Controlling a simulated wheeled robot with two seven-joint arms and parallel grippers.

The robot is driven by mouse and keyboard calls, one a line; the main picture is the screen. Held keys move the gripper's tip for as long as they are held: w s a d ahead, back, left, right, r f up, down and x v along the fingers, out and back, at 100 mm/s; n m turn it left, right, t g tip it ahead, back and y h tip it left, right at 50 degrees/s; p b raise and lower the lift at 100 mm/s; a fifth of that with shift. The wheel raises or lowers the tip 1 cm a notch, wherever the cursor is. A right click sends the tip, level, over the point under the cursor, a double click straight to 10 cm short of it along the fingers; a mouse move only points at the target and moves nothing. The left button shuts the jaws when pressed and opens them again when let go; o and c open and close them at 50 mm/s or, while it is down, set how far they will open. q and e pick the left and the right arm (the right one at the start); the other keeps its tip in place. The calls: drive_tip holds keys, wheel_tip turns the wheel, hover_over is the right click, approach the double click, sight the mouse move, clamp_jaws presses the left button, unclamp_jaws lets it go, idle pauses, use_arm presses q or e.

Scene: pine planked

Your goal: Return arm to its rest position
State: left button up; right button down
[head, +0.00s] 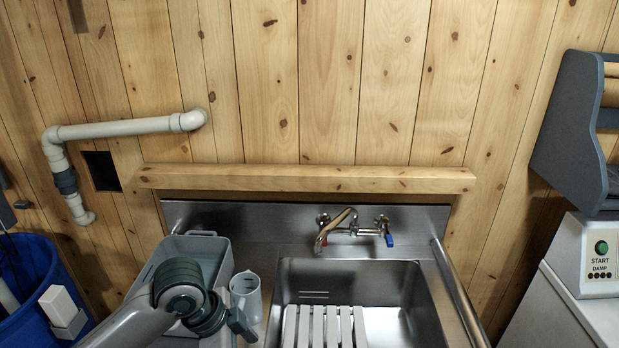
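My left arm (135,322) comes in from the lower left, with dark green joints over the front of a grey tub. My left gripper (240,326) is beyond these joints, low beside a clear measuring jug. It is small and partly hidden by my wrist, so I cannot tell whether its fingers are open or shut, or whether it holds anything. My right arm and gripper are not in view.
The grey tub (222,262) and the jug (246,291) stand left of the steel sink (400,300). A white slatted rack (325,325) is in the sink under the tap (335,228). A blue bin (35,262) is far left. A white machine (585,255) is at right.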

use_arm(q)
drive_tip(key=s+f+n+t, duration=0.2)
drive_tip(key=s+f+n, duration=0.55)
drive_tip(key=f, duration=0.35)
drive_tip(key=s+a+f+n+y, duration=0.2)
drive_tip(key=s+a+f+n, duration=0.1)
drive_tip(key=s+a, duration=0.35)
drive_tip(key=s+a+f+n+y, duration=0.25)
drive_tip(key=s+a+f, duration=0.2)
drive_tip(key=s, duration=0.35)
wheel_tip(320, 180, down, 31)
drive_tip(key=b, duration=0.5)
drive_tip(key=s+a+f+g+b, duration=0.1)
drive_tip(key=s+f+b, duration=0.1)
drive_tip(key=s+f, duration=0.7)
drive_tip(key=s+a+f+g+b, duration=0.1)
drive_tip(key=s+a+f+b, duration=0.1)
drive_tip(key=s+f, duration=0.8)
wheel_tip(320, 180, down, 5)
drive_tip(key=shift+s+f+h+b, duration=0.25)
drive_tip(key=shift+h+b, duration=0.1)
drive_tip(key=shift+b, duration=0.25)
drive_tip(key=shift+r, duration=0.1)
